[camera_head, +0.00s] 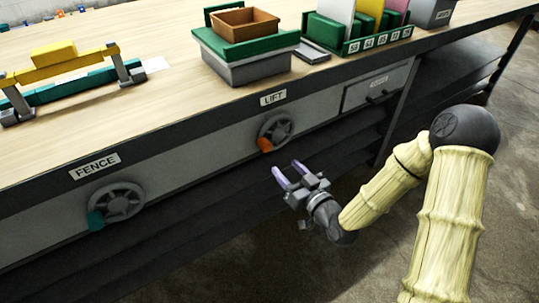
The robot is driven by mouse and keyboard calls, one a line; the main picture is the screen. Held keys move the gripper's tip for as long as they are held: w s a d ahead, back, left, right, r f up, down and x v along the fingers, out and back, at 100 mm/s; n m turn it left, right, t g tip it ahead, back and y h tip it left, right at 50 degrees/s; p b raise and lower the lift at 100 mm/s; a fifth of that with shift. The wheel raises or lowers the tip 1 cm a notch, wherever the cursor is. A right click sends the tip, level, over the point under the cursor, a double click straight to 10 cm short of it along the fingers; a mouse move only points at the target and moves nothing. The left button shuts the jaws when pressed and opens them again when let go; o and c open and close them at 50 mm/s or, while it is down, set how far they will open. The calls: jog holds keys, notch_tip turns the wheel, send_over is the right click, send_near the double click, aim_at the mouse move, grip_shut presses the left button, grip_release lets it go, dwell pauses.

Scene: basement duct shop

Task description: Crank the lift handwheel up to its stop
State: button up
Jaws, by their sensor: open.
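The lift handwheel (276,131) is a grey spoked wheel on the bench's front panel, under a white LIFT label (273,98). Its orange handle knob (265,145) sits at the wheel's lower left. My gripper (286,176) is open and empty, with two purple fingers pointing up and left toward the panel. In the picture it is just below and slightly right of the orange knob, apart from it. The exact depth gap between fingers and wheel is hard to tell.
A second handwheel (117,203) with a teal knob (96,220) sits left under the FENCE label (95,166). A drawer (376,87) with a dark handle is right of the lift wheel. Boxes and a green rack (375,42) stand on the bench top. Dark shelving lies below.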

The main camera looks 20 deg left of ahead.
aim_at(269, 148)
jog(key=b+x, duration=0.1)
jog(key=x, duration=0.9)
jog(key=shift+b, duration=0.3)
jog(key=shift+s, duration=0.1)
jog(key=shift+d, duration=0.1)
grip_shut()
